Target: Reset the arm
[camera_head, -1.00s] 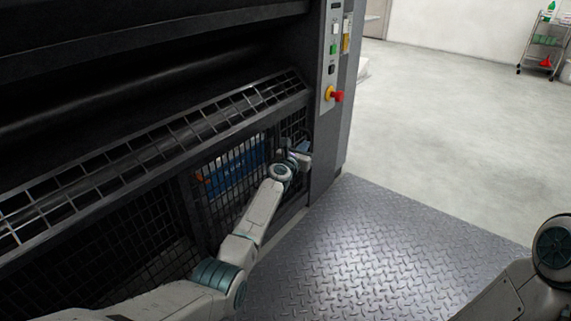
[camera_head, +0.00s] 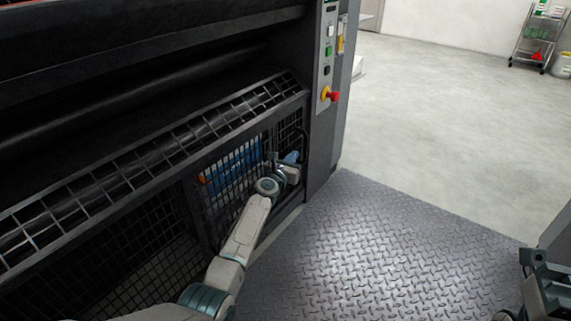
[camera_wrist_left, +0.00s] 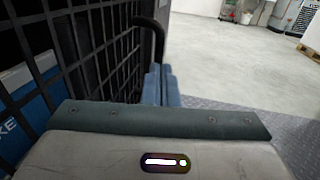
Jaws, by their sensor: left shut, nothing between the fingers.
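My left gripper (camera_head: 291,158) is at the end of the left arm, in front of the machine's mesh guard near its right end. In the left wrist view its blue-grey fingers (camera_wrist_left: 160,86) are together with nothing between them. A black bar-shaped handle (camera_wrist_left: 158,40) stands just beyond the fingers; I cannot tell if they touch. A part of my right arm (camera_head: 548,285) shows at the lower right corner of the head view, and its fingers are not visible.
The dark machine has a mesh guard (camera_head: 150,235) with a blue unit (camera_head: 235,165) behind it. A control column with a red stop button (camera_head: 333,97) stands to the right. Metal tread plate (camera_head: 370,250) and pale floor (camera_head: 440,110) are clear. A trolley (camera_head: 538,35) stands far back.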

